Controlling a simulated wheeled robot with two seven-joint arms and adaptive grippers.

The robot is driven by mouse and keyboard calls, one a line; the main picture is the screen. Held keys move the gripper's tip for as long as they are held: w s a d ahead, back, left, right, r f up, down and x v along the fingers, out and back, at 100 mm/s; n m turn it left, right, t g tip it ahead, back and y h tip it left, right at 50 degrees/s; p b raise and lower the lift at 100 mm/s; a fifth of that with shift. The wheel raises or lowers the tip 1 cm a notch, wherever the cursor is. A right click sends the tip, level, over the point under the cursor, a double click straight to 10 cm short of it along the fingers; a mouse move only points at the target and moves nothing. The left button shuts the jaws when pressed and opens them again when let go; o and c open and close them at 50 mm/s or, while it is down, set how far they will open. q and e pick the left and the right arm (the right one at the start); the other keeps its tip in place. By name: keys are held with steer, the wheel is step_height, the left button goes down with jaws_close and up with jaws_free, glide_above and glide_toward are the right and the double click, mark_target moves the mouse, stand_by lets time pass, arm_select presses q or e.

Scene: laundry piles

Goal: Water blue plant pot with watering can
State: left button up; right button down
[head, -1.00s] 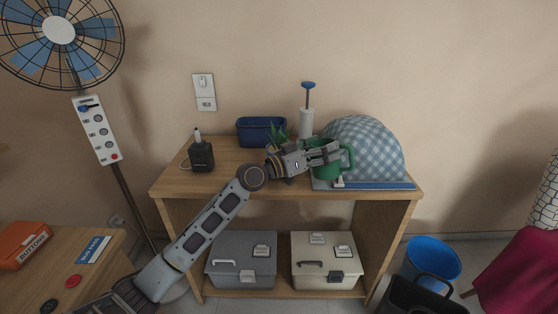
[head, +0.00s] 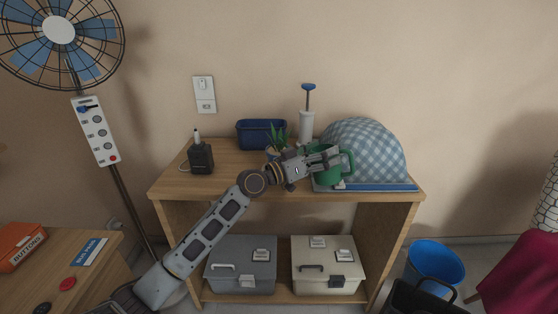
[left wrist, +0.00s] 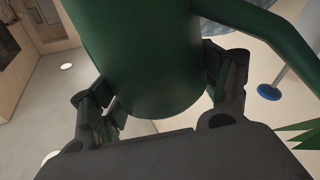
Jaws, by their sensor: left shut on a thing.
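The green watering can (head: 328,176) is upright over the right part of the wooden shelf top (head: 225,180). My left gripper (head: 318,160) is shut on it. In the left wrist view the can (left wrist: 145,50) fills the space between both fingers of my left gripper (left wrist: 160,95), and a curved green part of it reaches to the right. A small spiky plant (head: 278,136) stands just left of the can, behind my gripper. Its pot (head: 277,153) is mostly hidden and looks bluish. The plant's leaf tips (left wrist: 300,138) show at the right of the left wrist view. My right gripper is not in view.
A blue bin (head: 255,131) and a white pump with a blue handle (head: 307,125) stand behind the plant. A blue plaid dome (head: 365,148) is close right of the can. A black device (head: 201,158) stands at the left. The shelf's front left is clear.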

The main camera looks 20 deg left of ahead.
arm_select(q)
steer(key=shift+r, duration=0.3)
steer(key=shift+r+n, duration=0.35)
steer(key=shift+n, duration=0.05)
steer(key=shift+r+p, duration=0.15)
steer(key=shift+p, duration=0.15)
stand_by(0.3)
steer(key=shift+r+n+t, duration=0.4)
steer(key=shift+r, duration=0.15)
stand_by(0.5)
steer(key=shift+a+r+n+p, duration=0.15)
steer(key=shift+r+n+p, duration=0.25)
steer(key=shift+n, duration=0.1)
steer(key=shift+w+r+t, duration=0.1)
steer(key=shift+r+t, duration=0.1)
steer(key=shift+t, duration=0.1)
stand_by(1.0)
steer(key=shift+a+r+n, duration=0.1)
steer(key=shift+r+n, duration=0.2)
steer(key=shift+n, duration=0.1)
